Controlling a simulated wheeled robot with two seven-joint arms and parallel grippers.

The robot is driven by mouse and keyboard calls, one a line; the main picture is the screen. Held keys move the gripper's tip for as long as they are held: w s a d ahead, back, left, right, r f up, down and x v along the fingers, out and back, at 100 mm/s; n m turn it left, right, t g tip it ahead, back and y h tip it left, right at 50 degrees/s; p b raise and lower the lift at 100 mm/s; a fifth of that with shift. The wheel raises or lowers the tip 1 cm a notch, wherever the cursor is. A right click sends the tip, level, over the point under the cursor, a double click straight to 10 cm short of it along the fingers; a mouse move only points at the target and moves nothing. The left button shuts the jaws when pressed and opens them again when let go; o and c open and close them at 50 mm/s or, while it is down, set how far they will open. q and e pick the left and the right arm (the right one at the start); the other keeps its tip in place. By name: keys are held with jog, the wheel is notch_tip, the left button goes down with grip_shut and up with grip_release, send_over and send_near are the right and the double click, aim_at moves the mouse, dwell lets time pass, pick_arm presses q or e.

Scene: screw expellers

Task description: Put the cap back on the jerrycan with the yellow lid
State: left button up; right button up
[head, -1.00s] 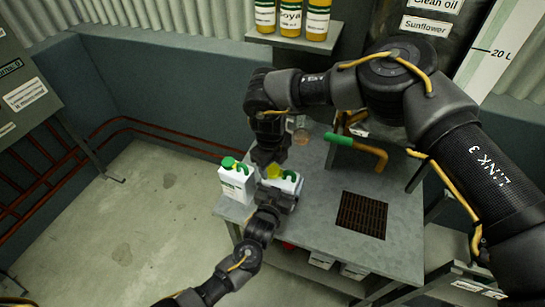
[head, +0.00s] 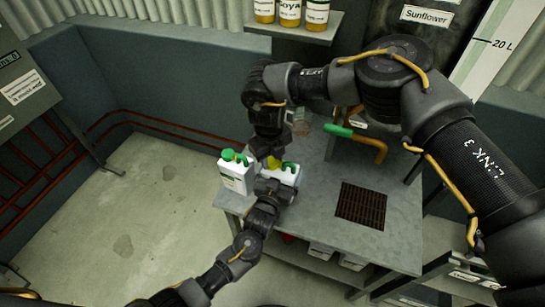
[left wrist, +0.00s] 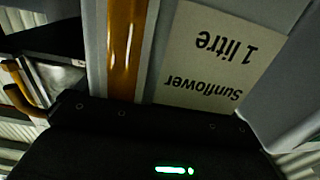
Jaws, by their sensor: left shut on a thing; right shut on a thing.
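A white jerrycan (head: 286,175) with a green handle stands near the left corner of the grey table. My left gripper (head: 275,188) is shut on it from the near side. In the left wrist view, its label (left wrist: 215,55) reads "Sunflower 1 litre", upside down, beside an amber strip (left wrist: 126,50). My right gripper (head: 270,152) points down over the jerrycan and is shut on the yellow cap (head: 274,162). The cap is right at the jerrycan's top, partly hidden by the gripper. I cannot tell whether it touches the neck.
Another white jerrycan with a green lid (head: 236,174) stands close on the left. A green-handled amber pipe (head: 370,144) and a dark grate (head: 361,206) are to the right on the table (head: 315,215). Bottles (head: 290,12) stand on a shelf behind.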

jog(key=m, duration=0.9)
jog(key=shift+a+f, duration=0.1)
jog(key=m, duration=0.5)
jog(key=shift+s+a+g, duration=0.15)
jog(key=shift+g, duration=0.15)
jog(key=shift+s+a, duration=0.1)
jog(key=o, duration=1)
jog(key=shift+o, duration=0.3)
jog(key=shift+r, duration=2.5)
